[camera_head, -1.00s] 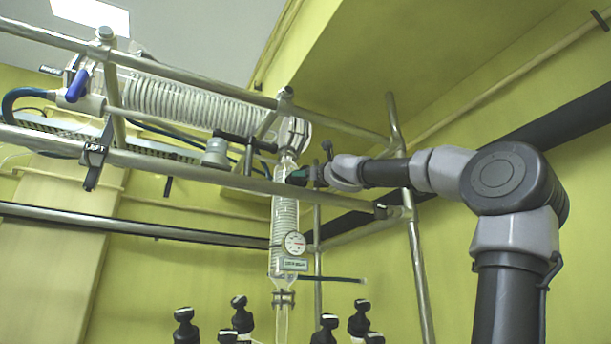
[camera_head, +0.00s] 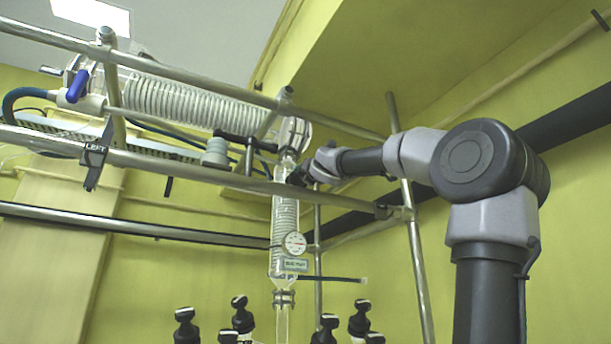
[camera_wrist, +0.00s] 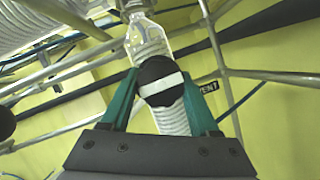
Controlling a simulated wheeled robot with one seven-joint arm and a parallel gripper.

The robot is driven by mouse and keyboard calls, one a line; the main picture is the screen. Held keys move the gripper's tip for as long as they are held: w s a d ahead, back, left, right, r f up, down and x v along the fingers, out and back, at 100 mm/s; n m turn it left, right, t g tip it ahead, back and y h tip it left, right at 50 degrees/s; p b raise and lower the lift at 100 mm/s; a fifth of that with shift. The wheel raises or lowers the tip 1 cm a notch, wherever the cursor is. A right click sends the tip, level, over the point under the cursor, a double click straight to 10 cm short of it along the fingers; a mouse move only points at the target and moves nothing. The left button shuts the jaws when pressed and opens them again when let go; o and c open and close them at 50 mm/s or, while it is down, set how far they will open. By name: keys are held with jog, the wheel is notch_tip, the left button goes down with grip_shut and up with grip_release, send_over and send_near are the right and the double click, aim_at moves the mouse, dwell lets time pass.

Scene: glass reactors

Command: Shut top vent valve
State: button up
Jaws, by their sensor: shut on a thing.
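The vent valve's round black knob (camera_wrist: 160,82) with a white stripe is in the middle of the wrist view, in front of the clear glass column. The stripe lies close to level, tilted slightly up to the right. My gripper (camera_wrist: 158,88) has its teal fingers on both sides of the knob and is shut on it. In the head view my gripper (camera_head: 301,174) is at the column's upper part, below the coil condenser's right end. The knob cannot be made out there.
Metal frame rails (camera_head: 240,180) run just left of and around my gripper. The glass coil condenser (camera_head: 185,103) lies above, with a blue-handled valve (camera_head: 78,85) at its left end. A dial gauge (camera_head: 295,243) is on the column below. An upright post (camera_head: 415,240) stands under my arm.

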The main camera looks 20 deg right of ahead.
jog(key=m+h, duration=0.1)
jog(key=m, duration=0.2)
jog(key=m+g+h, duration=0.1)
jog(key=m, duration=0.2)
jog(key=shift+g, duration=0.3)
jog(key=m+g, duration=0.1)
jog(key=m, duration=0.2)
jog(key=m+g+h, duration=0.1)
jog(key=m, duration=0.2)
jog(key=m+g, duration=0.2)
jog(key=m, duration=0.3)
jog(key=m+g+y, duration=0.1)
jog(key=m, duration=0.3)
jog(key=shift+w+r, duration=0.1)
jog(key=m+g+y, duration=0.1)
jog(key=m+y, duration=0.1)
jog(key=m, duration=0.1)
jog(key=m+y, duration=0.2)
jog(key=shift+d+m+g, duration=0.1)
jog(key=shift+m+g, duration=0.2)
jog(key=shift+m, duration=0.1)
jog(key=shift+m+y, duration=0.9)
jog(key=shift+m, duration=0.3)
jog(key=shift+m+y, duration=0.9)
jog(key=shift+m, duration=0.4)
